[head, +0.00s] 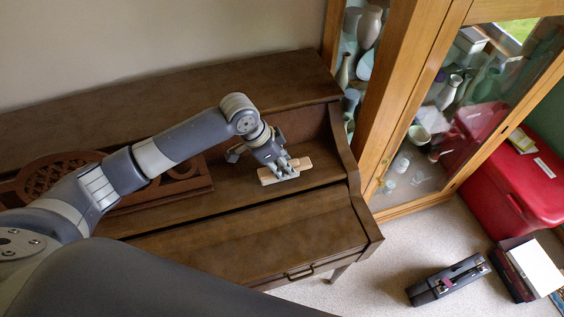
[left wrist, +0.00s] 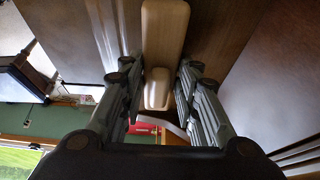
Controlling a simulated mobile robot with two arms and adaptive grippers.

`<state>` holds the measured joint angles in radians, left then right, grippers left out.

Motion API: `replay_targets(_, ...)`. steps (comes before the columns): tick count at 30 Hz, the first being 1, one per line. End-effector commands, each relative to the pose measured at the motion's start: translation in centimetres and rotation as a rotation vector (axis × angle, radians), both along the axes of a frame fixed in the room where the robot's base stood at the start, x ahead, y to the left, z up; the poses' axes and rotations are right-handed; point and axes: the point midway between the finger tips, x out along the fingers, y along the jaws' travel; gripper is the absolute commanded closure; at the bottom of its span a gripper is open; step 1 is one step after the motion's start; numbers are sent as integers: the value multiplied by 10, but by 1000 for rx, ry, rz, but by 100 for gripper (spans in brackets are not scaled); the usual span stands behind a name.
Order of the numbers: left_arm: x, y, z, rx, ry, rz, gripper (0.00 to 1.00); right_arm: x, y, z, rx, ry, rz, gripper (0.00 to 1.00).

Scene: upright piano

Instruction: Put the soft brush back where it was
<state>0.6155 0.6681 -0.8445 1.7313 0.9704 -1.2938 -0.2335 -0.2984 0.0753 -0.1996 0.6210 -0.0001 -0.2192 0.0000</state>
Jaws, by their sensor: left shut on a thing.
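The soft brush (head: 266,177) is a pale wooden bar on the right part of the brown piano's shelf (head: 320,174). In the left wrist view the brush (left wrist: 165,35) runs lengthwise between the fingers. My left gripper (head: 284,170) reaches down over the shelf and is shut on the brush, with the ends of the brush showing on both sides of the fingers. The gripper also shows in the left wrist view (left wrist: 158,75). The bristles are hidden, and I cannot tell whether the brush touches the shelf. My right gripper is not in view.
A carved fretwork panel (head: 60,168) lies at the left of the piano, under my arm. The closed keyboard lid (head: 255,240) is in front. A glass cabinet (head: 390,130) stands close at right. A red chest (head: 520,180) and a black case (head: 448,280) are beyond.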

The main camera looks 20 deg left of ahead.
Motion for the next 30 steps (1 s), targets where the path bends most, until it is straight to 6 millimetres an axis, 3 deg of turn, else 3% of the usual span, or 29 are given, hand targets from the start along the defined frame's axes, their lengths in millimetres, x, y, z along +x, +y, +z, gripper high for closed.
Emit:
replay_targets(5, 0, 0, -2, -1, 1, 0, 93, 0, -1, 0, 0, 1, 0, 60)
replay_targets(6, 0, 0, -3, -1, 1, 0, 68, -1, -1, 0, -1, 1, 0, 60)
replay_targets(9, 0, 0, -2, 0, 0, 0, 50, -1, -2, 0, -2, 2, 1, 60)
replay_targets(22, 0, 2, 5, 0, -2, 0, 50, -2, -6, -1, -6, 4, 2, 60)
replay_targets(30, -11, 19, 53, 0, -5, 1, 50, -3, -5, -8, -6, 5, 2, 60)
